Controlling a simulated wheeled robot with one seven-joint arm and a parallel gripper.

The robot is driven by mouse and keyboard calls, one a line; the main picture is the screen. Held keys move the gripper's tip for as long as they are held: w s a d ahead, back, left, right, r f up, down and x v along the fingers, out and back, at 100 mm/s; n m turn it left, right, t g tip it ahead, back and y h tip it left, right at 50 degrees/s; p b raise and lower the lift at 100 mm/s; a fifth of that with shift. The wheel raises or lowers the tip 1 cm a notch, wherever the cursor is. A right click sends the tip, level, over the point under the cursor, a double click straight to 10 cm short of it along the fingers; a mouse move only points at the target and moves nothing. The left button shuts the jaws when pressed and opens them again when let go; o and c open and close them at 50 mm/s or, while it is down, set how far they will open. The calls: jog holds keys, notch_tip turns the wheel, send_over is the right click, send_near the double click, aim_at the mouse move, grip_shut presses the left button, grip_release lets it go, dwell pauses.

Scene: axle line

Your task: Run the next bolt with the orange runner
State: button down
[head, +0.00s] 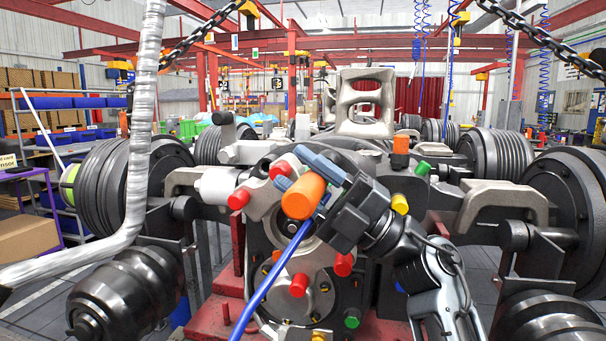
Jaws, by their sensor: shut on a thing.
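My gripper (302,173) reaches in from the right, in the middle of the head view. Its blue-grey fingers are shut on the orange runner (303,197), a short orange cylinder with its round end toward the camera. A blue hose (270,282) passes just below the runner and runs down to the bottom edge. The runner is in front of the axle's central housing (262,240) and hides part of it. Small bronze-coloured bolt heads (325,287) show around the housing's lower face. I cannot tell whether the runner touches any bolt.
Red caps (238,199) and green and yellow caps stick out around the housing. Large black ribbed drums (497,155) flank it. A red stand (215,315) is below.

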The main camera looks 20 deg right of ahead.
aim_at(292, 187)
jog(key=shift+s+a+r+p, duration=0.1)
jog(key=shift+s+a+p, duration=0.8)
jog(key=shift+s, duration=0.45)
jog(key=shift+s+a+p, duration=0.65)
jog(key=shift+s+a, duration=0.4)
jog(key=shift+s, duration=0.35)
